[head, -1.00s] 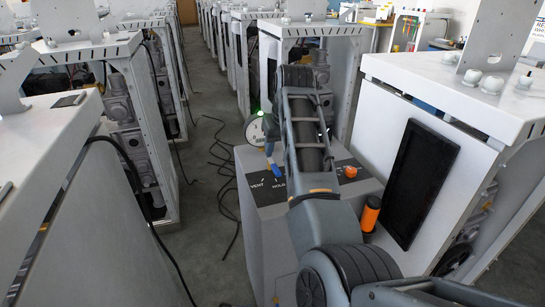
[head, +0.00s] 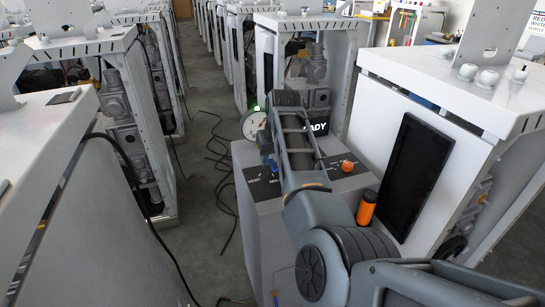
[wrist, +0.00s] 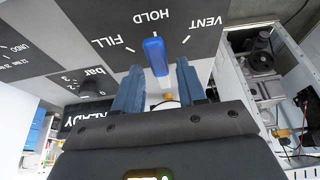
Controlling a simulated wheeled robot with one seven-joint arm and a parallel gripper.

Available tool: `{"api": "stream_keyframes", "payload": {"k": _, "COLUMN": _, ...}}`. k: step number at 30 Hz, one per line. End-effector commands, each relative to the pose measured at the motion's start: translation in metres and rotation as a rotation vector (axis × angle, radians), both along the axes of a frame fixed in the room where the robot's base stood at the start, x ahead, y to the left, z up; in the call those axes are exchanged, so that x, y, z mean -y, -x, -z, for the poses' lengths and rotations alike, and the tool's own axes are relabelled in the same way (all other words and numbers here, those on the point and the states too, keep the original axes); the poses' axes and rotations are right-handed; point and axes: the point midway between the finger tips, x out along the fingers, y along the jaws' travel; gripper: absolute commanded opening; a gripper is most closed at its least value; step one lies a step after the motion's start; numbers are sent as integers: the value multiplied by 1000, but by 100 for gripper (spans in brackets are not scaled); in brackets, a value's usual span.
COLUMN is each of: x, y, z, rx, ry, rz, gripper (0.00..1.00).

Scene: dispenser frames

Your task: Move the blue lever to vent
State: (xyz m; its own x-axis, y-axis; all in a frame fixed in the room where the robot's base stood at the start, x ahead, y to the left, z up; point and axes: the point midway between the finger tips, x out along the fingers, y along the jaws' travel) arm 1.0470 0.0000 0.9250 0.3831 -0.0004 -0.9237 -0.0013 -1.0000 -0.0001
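The blue lever (wrist: 155,56) is on a dark panel (wrist: 100,28) marked FILL, HOLD and VENT. It stands at the HOLD mark, between FILL on the left and VENT on the right in the wrist view. My gripper (wrist: 159,68) is open, with one blue finger on each side of the lever's near end. Gaps show between the lever and both fingers, and I cannot tell how deep the fingers reach. In the head view my arm hides most of the lever and gripper; the VENT label shows on the panel (head: 254,186) of the grey cabinet (head: 262,238).
A round gauge (head: 252,125) stands behind the panel. An orange knob (head: 347,166) and an orange cylinder (head: 366,208) are to the right of my arm. A tall white cabinet (head: 375,120) stands close on the right. Black cables (head: 220,165) lie on the aisle floor.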

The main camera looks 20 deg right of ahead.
Motion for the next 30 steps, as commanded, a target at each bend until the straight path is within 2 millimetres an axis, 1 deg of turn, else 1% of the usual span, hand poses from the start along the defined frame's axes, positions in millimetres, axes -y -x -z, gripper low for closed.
{"api": "stream_keyframes", "payload": {"k": 1, "x": 0, "y": 0, "z": 0, "rx": 0, "ry": 0, "rz": 0, "gripper": 35}}
{"api": "stream_keyframes", "payload": {"k": 2, "x": 0, "y": 0, "z": 0, "rx": 0, "ry": 0, "rz": 0, "gripper": 32}}
{"api": "stream_keyframes", "payload": {"k": 12, "x": 0, "y": 0, "z": 0, "rx": -1, "ry": 0, "rz": 0, "gripper": 0}}
{"api": "stream_keyframes", "payload": {"k": 30, "x": -2, "y": 0, "z": 0, "rx": -1, "ry": 0, "rz": 24, "gripper": 0}}
